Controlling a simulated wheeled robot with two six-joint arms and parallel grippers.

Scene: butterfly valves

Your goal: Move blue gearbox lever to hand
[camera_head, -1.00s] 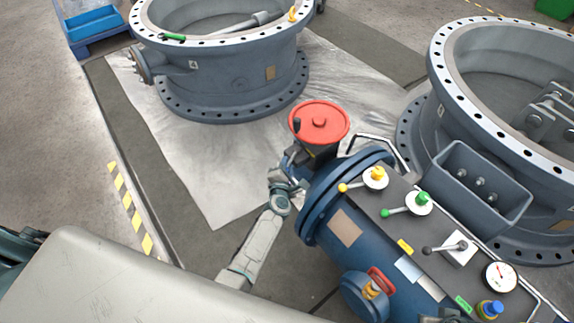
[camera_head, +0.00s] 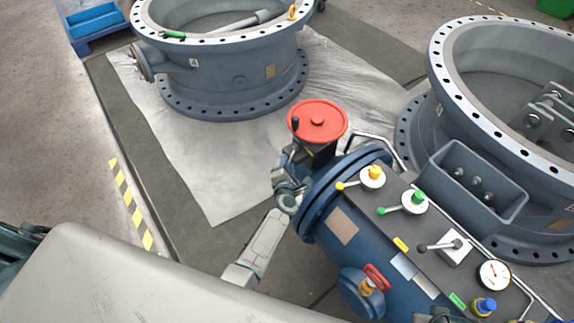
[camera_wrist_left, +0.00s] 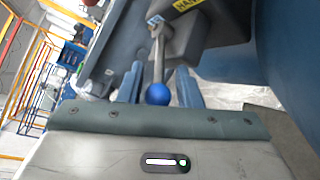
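The blue ball of the gearbox lever (camera_wrist_left: 158,94) shows in the left wrist view, on a grey metal rod coming out of a dark gearbox housing (camera_wrist_left: 205,32). My left gripper (camera_wrist_left: 158,88) has its two blue-grey fingers apart, one on each side of the lever, with gaps to the ball. In the head view my left gripper (camera_head: 288,178) is beside the dark gearbox (camera_head: 314,152) under the red handwheel (camera_head: 319,121); the blue lever is hidden there.
The blue flanged pipe body (camera_head: 345,215) is close to the right of my left gripper. Its top panel carries a yellow lever (camera_head: 372,176), a green lever (camera_head: 414,202), a grey lever (camera_head: 455,246) and a gauge (camera_head: 494,275). Large valve rings (camera_head: 235,85) stand behind.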

